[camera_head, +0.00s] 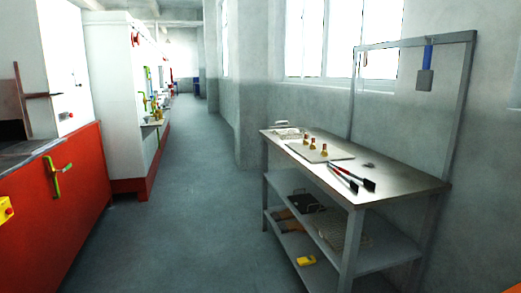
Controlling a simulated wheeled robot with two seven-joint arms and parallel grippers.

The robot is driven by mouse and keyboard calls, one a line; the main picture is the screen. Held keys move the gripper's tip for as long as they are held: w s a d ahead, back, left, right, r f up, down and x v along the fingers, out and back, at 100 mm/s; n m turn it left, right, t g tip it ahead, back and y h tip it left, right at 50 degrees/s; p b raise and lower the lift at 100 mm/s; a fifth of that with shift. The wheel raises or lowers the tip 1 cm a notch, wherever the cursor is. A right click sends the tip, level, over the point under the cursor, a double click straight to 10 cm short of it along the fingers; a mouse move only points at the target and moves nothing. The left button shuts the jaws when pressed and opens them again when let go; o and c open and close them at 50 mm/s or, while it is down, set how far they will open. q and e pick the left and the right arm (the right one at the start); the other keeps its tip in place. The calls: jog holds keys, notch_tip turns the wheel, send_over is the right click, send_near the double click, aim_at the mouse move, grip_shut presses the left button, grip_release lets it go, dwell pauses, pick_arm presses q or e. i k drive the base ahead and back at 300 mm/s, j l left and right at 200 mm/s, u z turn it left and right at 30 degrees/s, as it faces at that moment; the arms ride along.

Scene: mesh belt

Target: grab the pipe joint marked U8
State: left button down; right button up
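Three small brass-coloured pieces stand in a row on a flat mat or tray (337,153) on the metal workbench (390,188) at the right. They are the left piece (305,136), the middle piece (313,143) and the right piece (324,149). They look upright and apart from each other. They may be pipe joints, but they are too small to be sure. No U8 marking can be read on any of them. Neither of my grippers shows in the view.
Tongs or pliers (352,179) lie near the bench's front edge. A wire basket (288,133) sits at its far end. Lower shelves hold a yellow item (306,260) and other things. Red-and-white machines (125,105) line the left. The grey floor (185,200) between is clear.

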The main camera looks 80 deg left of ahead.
aim_at(324, 151)
jog(key=u, duration=2.3)
jog(key=i+j, duration=0.25)
jog(key=i, duration=0.25)
jog(key=i+j+u, duration=0.1)
jog(key=i+j, duration=0.15)
jog(key=i, duration=0.25)
jog(key=i+j, duration=0.2)
jog(key=i, duration=0.35)
jog(key=i+j+u, duration=0.15)
jog(key=i, duration=0.35)
